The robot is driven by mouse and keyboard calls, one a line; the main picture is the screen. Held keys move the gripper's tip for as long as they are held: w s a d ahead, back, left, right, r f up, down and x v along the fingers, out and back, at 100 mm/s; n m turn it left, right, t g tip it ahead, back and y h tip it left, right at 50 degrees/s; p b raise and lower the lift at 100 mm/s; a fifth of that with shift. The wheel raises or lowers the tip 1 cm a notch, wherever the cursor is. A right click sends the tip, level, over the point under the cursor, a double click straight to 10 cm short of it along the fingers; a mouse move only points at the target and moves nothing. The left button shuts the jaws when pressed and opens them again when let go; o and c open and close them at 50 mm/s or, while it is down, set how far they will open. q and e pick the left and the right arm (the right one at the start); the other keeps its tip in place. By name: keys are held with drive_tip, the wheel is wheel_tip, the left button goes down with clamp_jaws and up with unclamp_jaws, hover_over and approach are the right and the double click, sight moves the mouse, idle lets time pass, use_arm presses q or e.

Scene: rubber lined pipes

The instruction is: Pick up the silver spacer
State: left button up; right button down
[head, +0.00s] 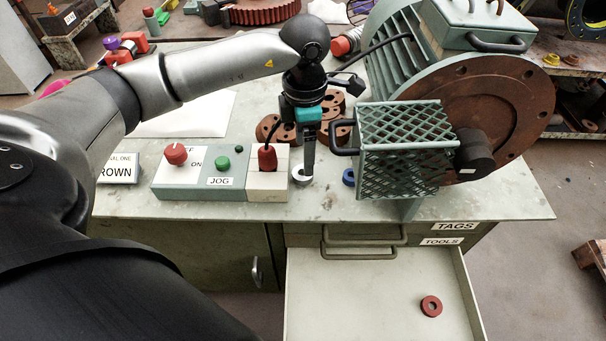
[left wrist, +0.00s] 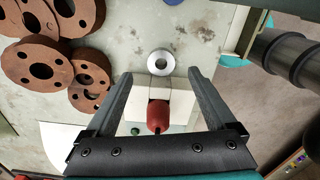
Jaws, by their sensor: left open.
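The silver spacer (head: 297,175) is a small pale metal ring lying flat on the bench top, right of the control box. In the left wrist view the spacer (left wrist: 170,63) lies just beyond the gap between my fingertips, roughly centred. My left gripper (head: 307,172) points down close beside the spacer and partly covers it in the head view. In the left wrist view the gripper (left wrist: 160,74) has its fingers wide apart with nothing between the tips. My right gripper is in neither view.
The control box (head: 220,186) with a red plug (head: 267,158) stands left of the gripper. A motor with a mesh guard (head: 405,145) stands right. A blue ring (head: 348,178) lies near the guard. Brown flanges (left wrist: 30,63) lie behind. An open drawer (head: 360,300) holds a red ring (head: 424,304).

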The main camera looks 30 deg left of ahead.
sight(303, 175)
use_arm(q)
wheel_tip(303, 175, down, 6)
drive_tip(key=shift+s+r+b, duration=0.1)
drive_tip(key=shift+s+b, duration=0.05)
drive_tip(key=shift+b, duration=0.2)
clamp_jaws()
idle(0.7)
